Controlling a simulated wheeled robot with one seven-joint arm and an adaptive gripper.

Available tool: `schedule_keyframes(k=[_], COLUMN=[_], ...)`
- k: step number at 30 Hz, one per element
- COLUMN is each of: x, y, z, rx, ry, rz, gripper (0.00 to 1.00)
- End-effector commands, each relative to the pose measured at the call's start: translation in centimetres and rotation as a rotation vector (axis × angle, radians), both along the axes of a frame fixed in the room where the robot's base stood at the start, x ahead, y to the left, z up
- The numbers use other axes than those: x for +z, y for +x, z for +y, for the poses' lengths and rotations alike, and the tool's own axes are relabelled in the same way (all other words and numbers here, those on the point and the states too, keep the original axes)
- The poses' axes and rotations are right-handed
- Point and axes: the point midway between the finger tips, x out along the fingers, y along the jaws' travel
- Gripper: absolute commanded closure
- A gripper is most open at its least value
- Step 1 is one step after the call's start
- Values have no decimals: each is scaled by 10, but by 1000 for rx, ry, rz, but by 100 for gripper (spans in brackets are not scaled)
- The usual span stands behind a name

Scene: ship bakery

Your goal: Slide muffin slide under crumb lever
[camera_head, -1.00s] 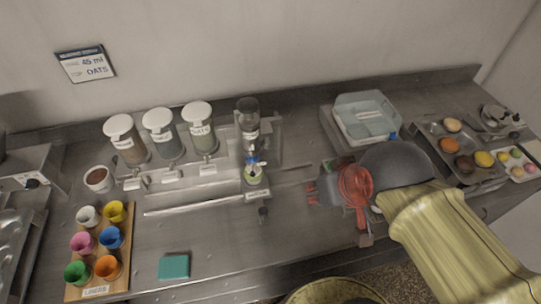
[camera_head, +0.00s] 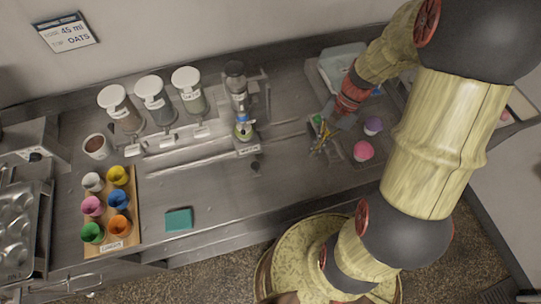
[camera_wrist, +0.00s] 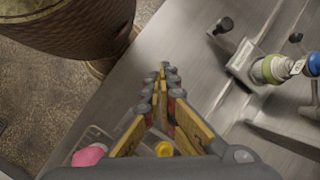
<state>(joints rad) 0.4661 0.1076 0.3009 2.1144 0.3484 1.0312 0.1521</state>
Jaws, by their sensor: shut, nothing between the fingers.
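A small labelled block (camera_head: 249,149), which looks like the muffin slide, sits on the counter in front of the dispenser (camera_head: 236,88). A green and blue piece (camera_head: 243,130) stands right behind the label. In the wrist view the block (camera_wrist: 243,62) is at the upper right, with the green cylinder (camera_wrist: 268,70) and its blue end (camera_wrist: 313,65) behind it. I cannot tell which part is the crumb lever. My gripper (camera_wrist: 162,68) is shut and empty, pointing over the counter. In the head view my gripper (camera_head: 321,148) is right of the block, apart from it.
A dark knob (camera_head: 256,168) stands in front of the block. A pink item (camera_head: 363,151) and a purple one (camera_head: 373,125) sit right of my gripper. Lidded jars (camera_head: 113,97) are at the back left, coloured liners (camera_head: 118,199) at the left. A teal pad (camera_head: 179,219) lies front left.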

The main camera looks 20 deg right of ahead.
Motion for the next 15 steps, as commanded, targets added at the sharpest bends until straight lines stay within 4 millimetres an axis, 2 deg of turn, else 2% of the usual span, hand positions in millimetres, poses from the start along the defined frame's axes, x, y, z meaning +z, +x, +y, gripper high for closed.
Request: schedule_keyframes(k=[3,8,11,15], x=[-20,-36,-20,-16], y=[11,38,65,65], z=[1,12,18,25], rx=[-147,-328,-434,-487], ry=[91,195,242,260], rz=[98,194,213,259], gripper=[100,100,100,100])
